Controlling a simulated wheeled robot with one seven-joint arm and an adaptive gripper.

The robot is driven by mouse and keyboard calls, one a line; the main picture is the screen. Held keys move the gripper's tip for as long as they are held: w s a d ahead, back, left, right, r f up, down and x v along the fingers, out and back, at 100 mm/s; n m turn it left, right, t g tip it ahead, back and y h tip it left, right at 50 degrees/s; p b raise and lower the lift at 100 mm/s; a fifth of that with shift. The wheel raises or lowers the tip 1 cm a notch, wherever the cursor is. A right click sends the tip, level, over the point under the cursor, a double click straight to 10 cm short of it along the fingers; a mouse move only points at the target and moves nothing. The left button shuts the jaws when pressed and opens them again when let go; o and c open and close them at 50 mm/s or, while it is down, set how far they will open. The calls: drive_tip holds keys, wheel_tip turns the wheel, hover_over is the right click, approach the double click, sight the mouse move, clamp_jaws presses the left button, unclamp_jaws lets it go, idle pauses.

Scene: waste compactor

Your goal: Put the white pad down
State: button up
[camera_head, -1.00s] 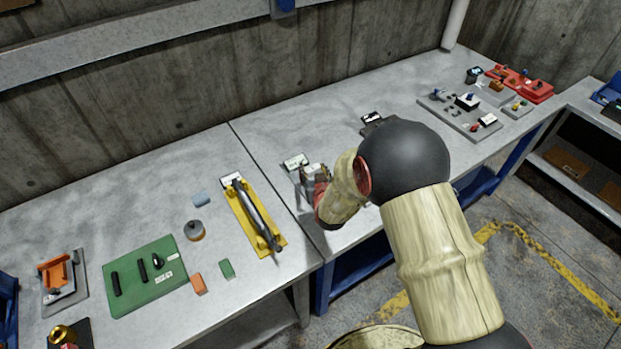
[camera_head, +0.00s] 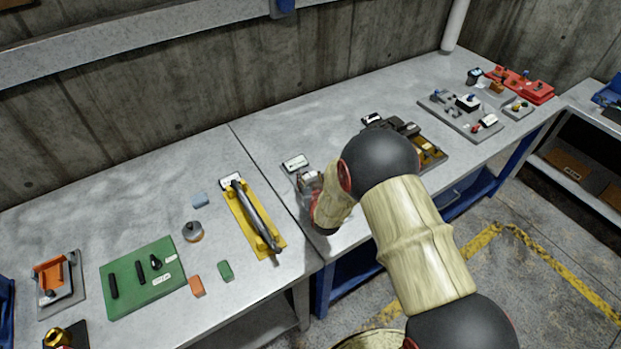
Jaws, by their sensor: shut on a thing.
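My gripper (camera_head: 307,184) is low over the bench top, near the front edge of the right-hand bench, just right of the seam between the benches. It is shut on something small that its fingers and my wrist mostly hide. I take this to be the white pad, but its outline cannot be made out. A small card with a white label (camera_head: 296,162) lies on the bench just behind the gripper. I cannot tell whether the held thing touches the bench.
Left of the gripper is a yellow tray (camera_head: 240,215) with a grey cylindrical tool. Further left are a round metal piece (camera_head: 193,232), small blocks and a green board (camera_head: 124,295). To the right are a dark tray (camera_head: 432,158) and a grey board (camera_head: 437,107). Bench behind the gripper is mostly clear.

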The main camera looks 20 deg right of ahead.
drive_tip(key=shift+f+b, duration=0.5)
drive_tip(key=shift+f, duration=0.05)
drive_tip(key=o, duration=1.2)
drive_tip(key=shift+c, duration=0.2)
drive_tip(key=shift+r, duration=0.1)
